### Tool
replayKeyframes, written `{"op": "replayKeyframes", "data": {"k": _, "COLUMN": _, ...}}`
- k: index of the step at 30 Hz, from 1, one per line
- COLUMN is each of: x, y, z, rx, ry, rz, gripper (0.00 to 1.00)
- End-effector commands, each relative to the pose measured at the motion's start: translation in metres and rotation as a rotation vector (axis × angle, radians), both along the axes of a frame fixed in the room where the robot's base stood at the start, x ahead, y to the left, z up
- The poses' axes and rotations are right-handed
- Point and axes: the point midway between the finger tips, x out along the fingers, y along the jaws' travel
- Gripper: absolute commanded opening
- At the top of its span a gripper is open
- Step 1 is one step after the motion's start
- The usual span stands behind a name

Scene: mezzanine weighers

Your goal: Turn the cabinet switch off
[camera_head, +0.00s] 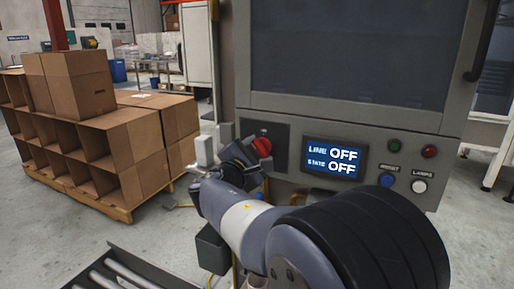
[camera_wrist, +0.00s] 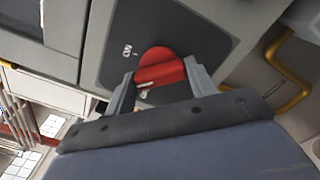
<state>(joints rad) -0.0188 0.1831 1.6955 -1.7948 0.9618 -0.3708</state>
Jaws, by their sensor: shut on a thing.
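The grey cabinet (camera_head: 345,107) stands in the middle and right of the head view. Its red rotary switch (camera_head: 262,147) sits on a dark plate (camera_head: 278,131) at the lower left of the cabinet front. My gripper (camera_head: 252,153) is at the switch. In the wrist view the red knob (camera_wrist: 160,68) is between the two fingers of my gripper (camera_wrist: 160,80), which is shut on it. The fingers hide part of the plate's markings. The cabinet display (camera_head: 334,159) reads LINE OFF and STATE OFF.
Green (camera_head: 394,145) and red (camera_head: 429,151) lamps and blue (camera_head: 386,180) and white (camera_head: 419,186) buttons are right of the display. Cardboard boxes (camera_head: 95,130) on a pallet stand left. A roller conveyor (camera_head: 105,272) is at lower left. Grey floor lies between.

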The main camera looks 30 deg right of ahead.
Motion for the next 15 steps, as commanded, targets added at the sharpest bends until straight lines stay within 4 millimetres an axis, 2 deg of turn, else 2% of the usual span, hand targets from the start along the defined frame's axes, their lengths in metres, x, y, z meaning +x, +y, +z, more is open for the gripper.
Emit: {"op": "replayKeyframes", "data": {"k": 15, "x": -0.0002, "y": -0.0001, "z": 0.0025, "rx": -0.296, "ry": 0.385, "rz": -0.001, "gripper": 0.3}}
